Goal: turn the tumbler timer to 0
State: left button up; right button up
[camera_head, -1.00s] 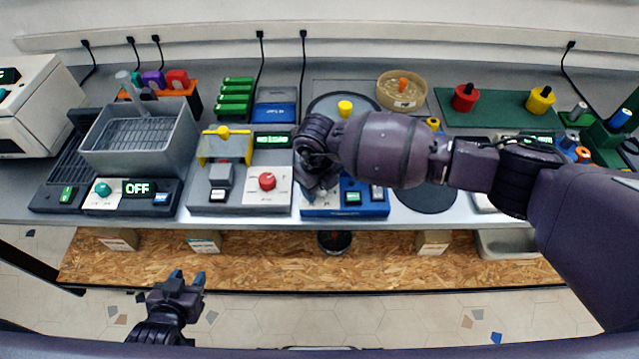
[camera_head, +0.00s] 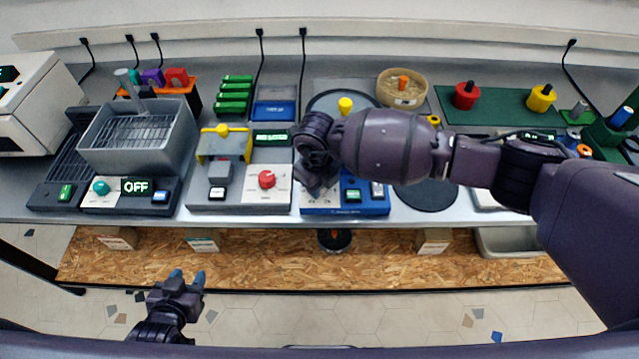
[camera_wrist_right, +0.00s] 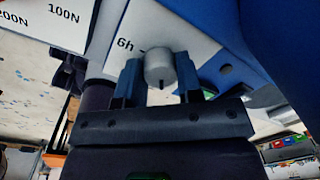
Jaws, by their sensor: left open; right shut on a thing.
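The tumbler timer appears as a small grey knob (camera_wrist_right: 160,68) in the right wrist view, on a white panel (camera_wrist_right: 135,25) with the mark "6h" beside it. A short dark line shows on the knob's lower edge. My right gripper (camera_wrist_right: 158,80) is shut on the knob, one finger on each side. In the head view the right gripper (camera_head: 318,188) is over the left part of the blue-based unit (camera_head: 362,206) and hides the knob there. The 0 mark cannot be made out. My left gripper (camera_head: 187,279) is open and empty, low in front of the bench.
Left of the blue unit is a grey press with a red knob (camera_head: 267,180) and yellow frame (camera_head: 222,130). Further left is a grey basin (camera_head: 140,157) with an "OFF" display. A round dark plate (camera_head: 428,197) is on the right. Space around the left gripper is clear.

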jog(key=n+b, duration=0.2)
jog(key=n, duration=0.1)
jog(key=shift+f, duration=0.15)
jog(key=shift+n+b, duration=0.9)
jog(key=n+b, duration=0.2)
jog(key=n, duration=0.1)
jog(key=shift+y, duration=0.3)
jog(key=shift+n+b, duration=0.6)
jog(key=shift+n, duration=0.7)
jog(key=shift+r+n, duration=0.2)
jog(key=shift+n, duration=0.1)
jog(key=o, duration=0.9)
jog(key=shift+o, duration=0.2)
